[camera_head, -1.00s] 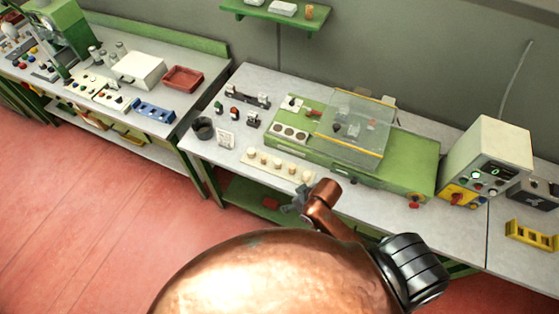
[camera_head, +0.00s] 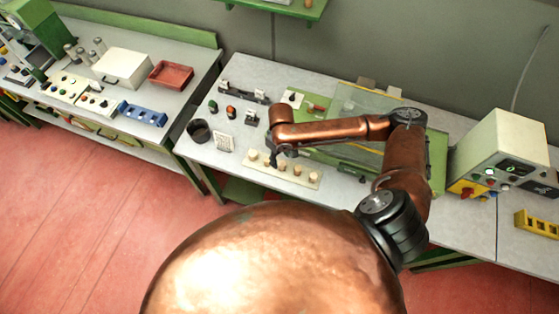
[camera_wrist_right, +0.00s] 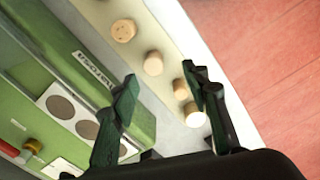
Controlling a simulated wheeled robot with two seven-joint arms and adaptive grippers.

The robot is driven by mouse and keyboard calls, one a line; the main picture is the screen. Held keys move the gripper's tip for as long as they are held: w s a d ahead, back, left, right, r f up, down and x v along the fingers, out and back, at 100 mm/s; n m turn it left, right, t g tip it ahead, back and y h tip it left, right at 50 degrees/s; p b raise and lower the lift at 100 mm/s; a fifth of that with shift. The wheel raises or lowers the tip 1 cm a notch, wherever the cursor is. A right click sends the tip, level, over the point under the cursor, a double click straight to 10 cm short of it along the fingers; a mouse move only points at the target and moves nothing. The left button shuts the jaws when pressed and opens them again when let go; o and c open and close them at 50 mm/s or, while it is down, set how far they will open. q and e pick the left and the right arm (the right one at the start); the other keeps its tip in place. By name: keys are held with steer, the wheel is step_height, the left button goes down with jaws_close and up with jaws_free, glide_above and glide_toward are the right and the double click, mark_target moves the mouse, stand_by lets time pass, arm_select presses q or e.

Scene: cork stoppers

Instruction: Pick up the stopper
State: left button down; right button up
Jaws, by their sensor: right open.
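Several pale cork stoppers stand in a row on a cream strip (camera_head: 305,182) along the front of the bench; one of them (camera_head: 297,170) shows clearly in the head view. In the right wrist view one stopper (camera_wrist_right: 153,63) lies between and beyond the fingertips. Another (camera_wrist_right: 123,30) is farther up the row, and two more (camera_wrist_right: 181,88) are beside the right-hand finger. My right gripper (camera_head: 283,152) is above the left part of the row. In the wrist view its fingers (camera_wrist_right: 160,76) are apart, with nothing held. My left gripper is not in view.
A green machine (camera_wrist_right: 60,75) with dark round discs runs beside the strip. A dark cup (camera_head: 199,131) and a small white card (camera_head: 224,142) stand left of the row. A clear cover (camera_head: 355,105) is behind my arm. The bench's front edge is close to the strip.

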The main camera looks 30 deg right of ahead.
mark_target(283, 164)
steer(key=shift+d+f, duration=0.15)
steer(key=shift+f, duration=0.5)
steer(key=shift+d+f, duration=0.15)
steer(key=shift+f, duration=0.45)
steer(key=f, duration=0.4)
steer(key=shift+d+f+p, duration=0.2)
steer(key=shift+d+p, duration=0.05)
steer(key=shift+p, duration=0.15)
steer(key=shift+f, duration=0.3)
steer(key=c, duration=0.5)
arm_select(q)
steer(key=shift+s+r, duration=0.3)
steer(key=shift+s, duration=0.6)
arm_select(e)
steer(key=c, duration=0.3)
